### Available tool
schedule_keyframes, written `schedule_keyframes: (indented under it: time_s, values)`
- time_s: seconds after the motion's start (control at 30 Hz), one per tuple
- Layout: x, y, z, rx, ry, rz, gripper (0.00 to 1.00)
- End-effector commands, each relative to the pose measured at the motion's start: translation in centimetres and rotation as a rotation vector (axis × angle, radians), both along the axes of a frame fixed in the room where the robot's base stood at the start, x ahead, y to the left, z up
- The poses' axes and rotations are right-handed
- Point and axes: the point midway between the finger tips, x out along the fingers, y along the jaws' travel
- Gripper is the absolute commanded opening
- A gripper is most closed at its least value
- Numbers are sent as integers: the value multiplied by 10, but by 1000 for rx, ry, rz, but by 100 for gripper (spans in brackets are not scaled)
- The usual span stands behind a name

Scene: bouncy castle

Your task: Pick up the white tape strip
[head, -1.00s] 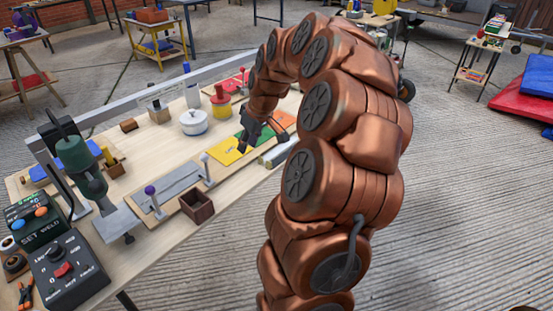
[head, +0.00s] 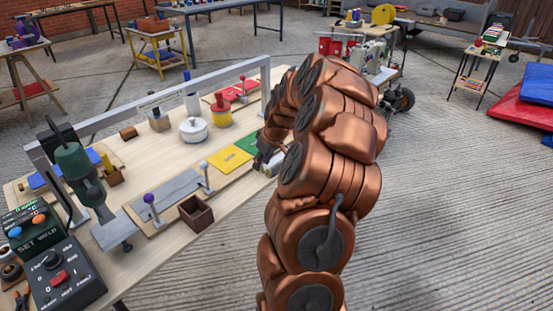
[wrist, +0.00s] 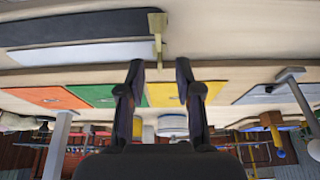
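A pale white strip (wrist: 82,53), which looks like the white tape strip, lies beside a dark strip (wrist: 75,27) on the bench in the wrist view. A brass-coloured piece (wrist: 157,35) stands at their right end. My gripper (wrist: 160,68) is open and empty, its two fingers apart and their tips just short of the strips, to the right of the white one. In the head view my gripper (head: 265,157) is at the bench's near edge, and my arm hides most of the strip area.
Yellow (head: 229,158) and green (head: 250,143) sheets lie beside my gripper; an orange sheet (wrist: 43,97) shows in the wrist view. A brown box (head: 196,213), a purple-knobbed lever (head: 150,198) and a white pot (head: 193,130) stand on the bench (head: 222,190).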

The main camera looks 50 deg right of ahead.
Motion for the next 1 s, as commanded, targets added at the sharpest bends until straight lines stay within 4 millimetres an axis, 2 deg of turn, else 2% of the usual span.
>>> schedule_keyframes:
  time_s: [0.1, 0.33, 0.67, 1.0]
  values:
    - [4, 0, -10, 1, 1, 0, 34]
    - [4, 0, -11, 0, 0, 0, 34]
    - [4, 0, -11, 0, 0, 0, 0]
    - [4, 0, -10, 0, 0, 0, 0]
